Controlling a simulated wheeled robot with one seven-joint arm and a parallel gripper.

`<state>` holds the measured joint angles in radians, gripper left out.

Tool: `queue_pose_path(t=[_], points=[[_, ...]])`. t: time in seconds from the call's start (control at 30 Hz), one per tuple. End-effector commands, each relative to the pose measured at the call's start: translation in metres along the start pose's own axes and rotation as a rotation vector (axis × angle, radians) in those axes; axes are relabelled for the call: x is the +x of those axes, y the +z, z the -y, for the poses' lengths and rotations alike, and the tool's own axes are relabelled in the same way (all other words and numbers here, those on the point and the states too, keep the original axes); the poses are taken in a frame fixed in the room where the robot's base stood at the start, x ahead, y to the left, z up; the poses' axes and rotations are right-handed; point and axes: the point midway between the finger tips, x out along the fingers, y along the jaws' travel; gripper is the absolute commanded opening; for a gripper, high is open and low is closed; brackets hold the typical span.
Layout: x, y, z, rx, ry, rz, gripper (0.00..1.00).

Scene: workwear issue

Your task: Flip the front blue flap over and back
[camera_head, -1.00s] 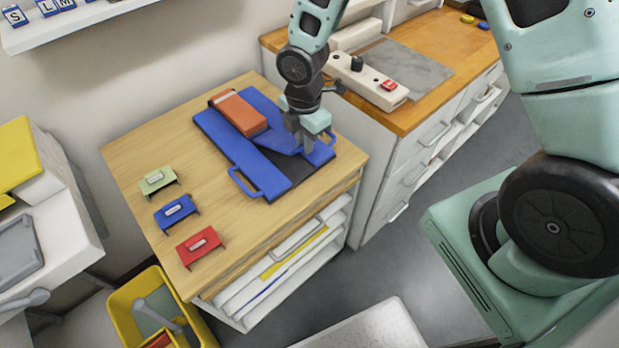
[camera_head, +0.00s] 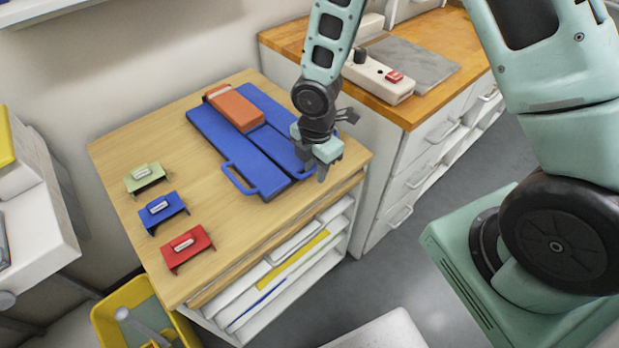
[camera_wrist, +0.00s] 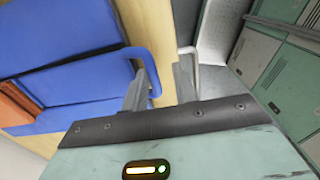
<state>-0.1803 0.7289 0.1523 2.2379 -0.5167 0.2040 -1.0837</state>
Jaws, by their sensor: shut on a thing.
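My gripper hides the flap's near corner in the head view.
Green (camera_head: 145,178), blue (camera_head: 164,212) and red (camera_head: 187,248) labelled holders stand along the table's left side. A wooden counter (camera_head: 425,108) with a white device (camera_head: 380,82) stands at the right. A yellow bin (camera_head: 120,320) is on the floor.

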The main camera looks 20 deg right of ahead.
Motion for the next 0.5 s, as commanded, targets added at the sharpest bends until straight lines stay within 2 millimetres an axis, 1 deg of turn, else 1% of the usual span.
queue_pose_path(t=[0.03, 0.17, 0.5], points=[[0.004, 0.003, 0.006, 0.005, -0.015, 0.005, 0.2], [0.01, 0.003, 0.006, 0.005, -0.016, 0.005, 0.21], [0.052, 0.002, 0.005, 0.003, -0.017, 0.004, 0.2]])
